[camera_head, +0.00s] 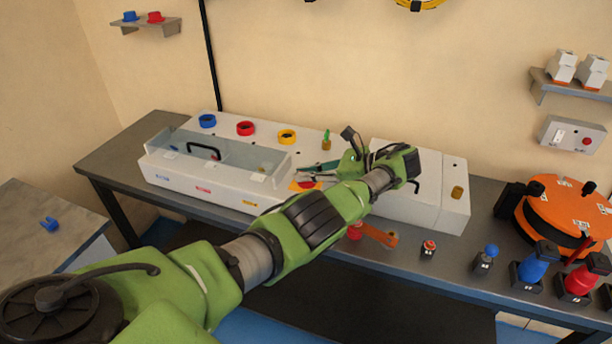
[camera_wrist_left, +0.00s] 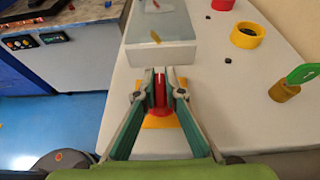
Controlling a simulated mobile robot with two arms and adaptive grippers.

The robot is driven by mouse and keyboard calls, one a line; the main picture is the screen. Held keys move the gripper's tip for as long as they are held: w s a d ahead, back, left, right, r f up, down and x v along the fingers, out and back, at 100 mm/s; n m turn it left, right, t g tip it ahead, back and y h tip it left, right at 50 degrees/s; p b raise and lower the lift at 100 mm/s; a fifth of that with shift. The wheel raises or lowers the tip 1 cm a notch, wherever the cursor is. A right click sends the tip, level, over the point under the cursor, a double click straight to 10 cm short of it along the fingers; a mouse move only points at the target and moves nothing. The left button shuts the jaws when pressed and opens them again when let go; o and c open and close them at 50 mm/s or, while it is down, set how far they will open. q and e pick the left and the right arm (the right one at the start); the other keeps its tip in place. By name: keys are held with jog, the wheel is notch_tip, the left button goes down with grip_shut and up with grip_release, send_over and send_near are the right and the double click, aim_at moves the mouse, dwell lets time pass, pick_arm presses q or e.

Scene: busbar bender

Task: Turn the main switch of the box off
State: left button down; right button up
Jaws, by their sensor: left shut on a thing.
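The main switch is a red handle (camera_wrist_left: 160,95) on a yellow plate (camera_wrist_left: 161,122), which sits on the white box (camera_head: 228,193). My left gripper (camera_wrist_left: 160,84) is shut on the red handle, with one green finger on each side of it. Part of the handle is hidden by the fingers there. My right gripper is not in view.
A clear lid with a black handle (camera_head: 203,148) covers the box's left part. Blue (camera_head: 207,121), red (camera_head: 245,128) and yellow rings (camera_head: 287,137) stand behind. A green key (camera_head: 326,134) is near the gripper. An orange turntable (camera_head: 562,212) stands at right.

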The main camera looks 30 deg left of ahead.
pick_arm(q)
jog(key=c, duration=2.1)
grip_release()
jog(key=shift+s+a, duration=0.1)
jog(key=shift+c, duration=0.2)
jog(key=shift+r, duration=5)
